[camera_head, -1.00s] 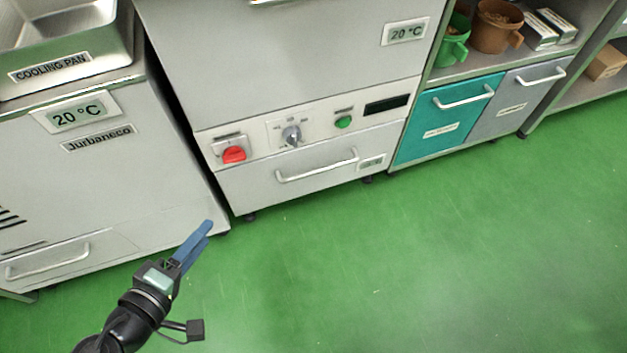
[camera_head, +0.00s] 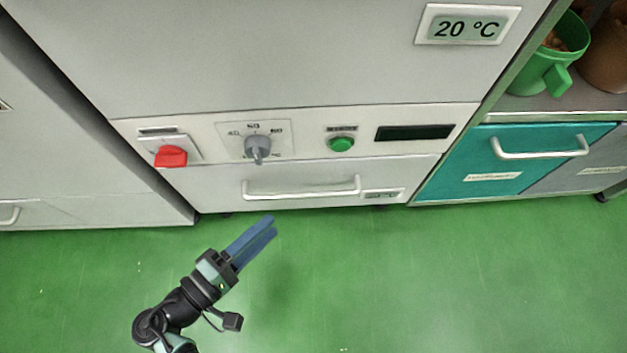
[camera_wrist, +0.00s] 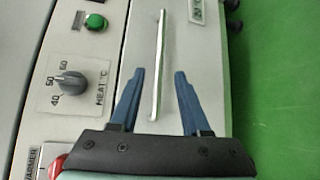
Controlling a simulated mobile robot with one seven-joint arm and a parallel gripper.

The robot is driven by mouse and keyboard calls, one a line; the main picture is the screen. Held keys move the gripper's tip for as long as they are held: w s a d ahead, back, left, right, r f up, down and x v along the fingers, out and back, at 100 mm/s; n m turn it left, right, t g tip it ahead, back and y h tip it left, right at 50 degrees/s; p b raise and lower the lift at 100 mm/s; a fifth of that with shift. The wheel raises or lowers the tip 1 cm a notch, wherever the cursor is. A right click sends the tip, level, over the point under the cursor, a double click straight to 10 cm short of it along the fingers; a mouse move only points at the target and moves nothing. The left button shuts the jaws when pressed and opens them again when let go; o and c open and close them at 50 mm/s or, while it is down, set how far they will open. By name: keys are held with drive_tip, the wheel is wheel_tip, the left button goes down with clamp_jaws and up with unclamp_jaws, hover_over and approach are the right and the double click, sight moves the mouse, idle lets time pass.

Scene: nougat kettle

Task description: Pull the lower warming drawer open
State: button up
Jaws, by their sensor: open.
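The lower warming drawer (camera_head: 320,172) is the pale grey front under the control panel, and it looks shut. Its light bar handle (camera_head: 302,190) runs across the front. In the wrist view the handle (camera_wrist: 159,65) runs up the picture, and its near end lies between the two blue fingers as seen from there. My gripper (camera_head: 270,226) is open and empty. In the head view it is in front of and below the handle's left part, over the floor. I cannot tell how far it is from the handle.
Above the drawer are a red switch (camera_head: 171,157), a grey dial (camera_head: 257,147) and a green button (camera_head: 341,144). A teal drawer (camera_head: 535,170) is at right, below a shelf with a green jug (camera_head: 548,68). The green floor (camera_head: 430,275) in front is clear.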

sight(305, 193)
drive_tip(key=shift+b+x, duration=2.6)
drive_tip(key=shift+x, duration=3.05)
drive_tip(key=shift+c, duration=0.2)
clamp_jaws()
